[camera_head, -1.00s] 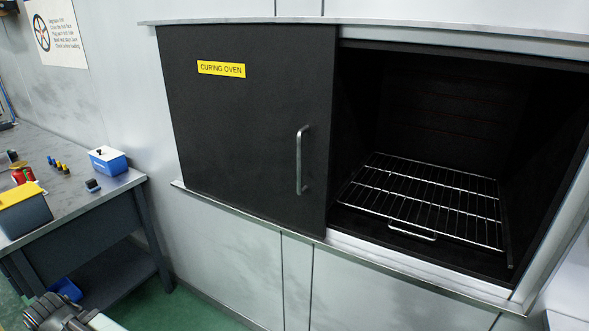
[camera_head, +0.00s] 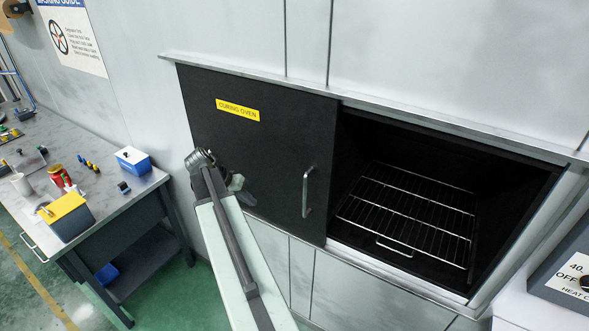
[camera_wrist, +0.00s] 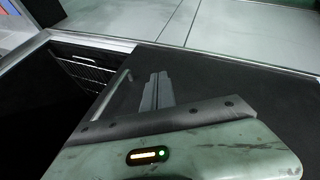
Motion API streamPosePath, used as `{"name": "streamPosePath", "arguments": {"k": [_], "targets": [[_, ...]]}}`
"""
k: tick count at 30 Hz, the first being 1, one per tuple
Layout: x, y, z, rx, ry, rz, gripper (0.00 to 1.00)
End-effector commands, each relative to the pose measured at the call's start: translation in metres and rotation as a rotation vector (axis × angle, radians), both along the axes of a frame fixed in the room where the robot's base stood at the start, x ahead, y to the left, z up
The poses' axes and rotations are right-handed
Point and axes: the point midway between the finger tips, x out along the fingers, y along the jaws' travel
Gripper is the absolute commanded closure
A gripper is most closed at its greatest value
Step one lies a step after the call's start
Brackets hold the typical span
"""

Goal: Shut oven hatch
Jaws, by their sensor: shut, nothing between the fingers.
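The black oven hatch (camera_head: 255,150) is a sliding panel with a yellow "CURING OVEN" label. It covers the left part of the oven front, and the right part is open. Its silver bar handle (camera_head: 306,191) is upright near the panel's right edge; the handle also shows in the wrist view (camera_wrist: 108,94). My gripper (camera_wrist: 158,77) is shut and empty, in front of the hatch and beside the handle, apart from it in the picture. In the head view my arm hides part of the hatch's lower left, and the fingertips are hard to make out.
A wire rack (camera_head: 408,212) lies inside the open oven. A metal rail (camera_head: 400,108) runs along the top. A workbench (camera_head: 110,188) with a blue box (camera_head: 133,160) and a yellow-topped bin (camera_head: 68,216) stands left. A heat control box (camera_head: 570,268) is at the right.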

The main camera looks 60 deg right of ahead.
Motion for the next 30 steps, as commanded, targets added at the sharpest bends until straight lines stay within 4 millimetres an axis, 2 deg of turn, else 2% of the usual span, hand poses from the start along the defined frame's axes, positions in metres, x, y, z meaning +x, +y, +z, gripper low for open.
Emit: {"name": "streamPosePath", "arguments": {"k": [1,2,5,8,14,27,28,30], "targets": [[-0.014,-0.02,0.034,-0.028,0.003,-0.059,1.0],[-0.021,-0.028,0.04,-0.046,0.004,-0.087,1.0],[-0.038,-0.046,0.053,-0.081,0.008,-0.147,1.0],[-0.044,-0.051,0.054,-0.094,0.009,-0.169,1.0],[-0.047,-0.054,0.04,-0.094,0.008,-0.168,1.0],[-0.084,-0.092,-0.037,-0.092,0.009,-0.167,1.0],[-0.087,-0.095,-0.041,-0.092,0.009,-0.165,1.0],[-0.102,-0.094,-0.03,-0.093,0.008,-0.166,1.0]]}}
